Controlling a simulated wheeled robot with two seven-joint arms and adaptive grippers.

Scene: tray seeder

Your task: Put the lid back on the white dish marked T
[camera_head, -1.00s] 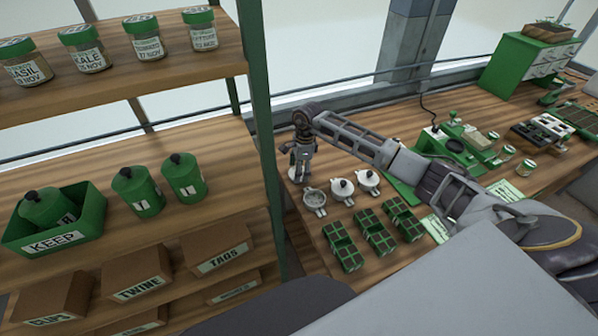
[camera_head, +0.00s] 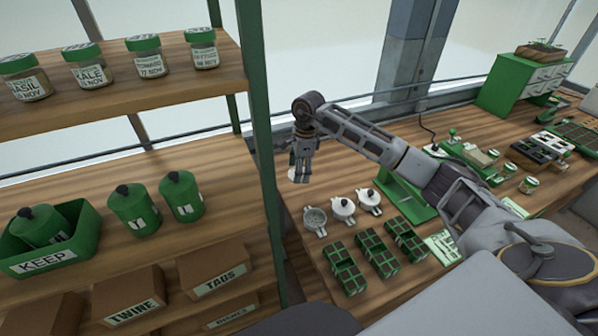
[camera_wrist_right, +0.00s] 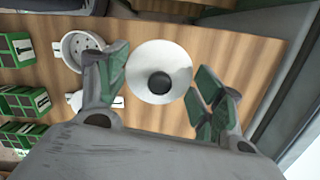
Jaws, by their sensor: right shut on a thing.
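My right gripper (camera_head: 300,178) is shut on a round white lid with a black knob. The lid (camera_head: 291,175) shows partly behind the fingers in the head view, above the far left end of the workbench. In the right wrist view the lid (camera_wrist_right: 162,62) lies between the two fingers (camera_wrist_right: 160,95). An open white dish (camera_head: 315,221), with dark spots inside, stands on the bench below and nearer; it also shows in the right wrist view (camera_wrist_right: 80,50). No letter on it is readable. My left gripper is out of view.
Two lidded white dishes (camera_head: 343,209) (camera_head: 369,202) stand right of the open dish, close together. Green seedling trays (camera_head: 377,255) stand in front of them. A green shelf post (camera_head: 262,150) rises just left of my gripper. Bare wood lies around the open dish.

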